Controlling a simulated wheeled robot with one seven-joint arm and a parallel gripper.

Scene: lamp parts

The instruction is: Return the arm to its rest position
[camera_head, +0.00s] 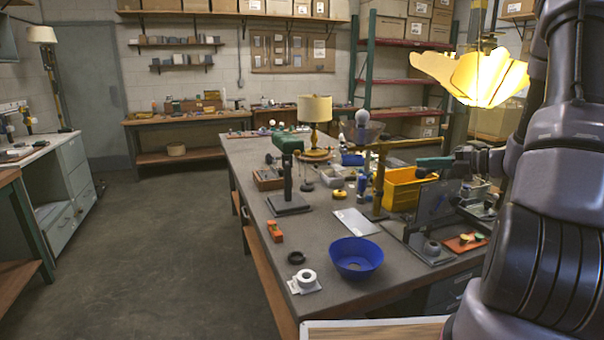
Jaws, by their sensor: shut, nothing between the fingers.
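My arm rises along the right edge of the picture, dark grey and thick. Its upper part runs out of the top of the frame. I cannot make out my gripper in this view. The lamp parts on the workbench (325,235) include a blue bowl-shaped shade (355,258) at the near end and a white ring-shaped part (306,280) on a small plate. A small black ring (296,258) lies beside them. A table lamp with a cream shade (315,108) stands farther back.
An orange block (275,231) lies at the left edge. Open floor (150,250) lies left of the bench.

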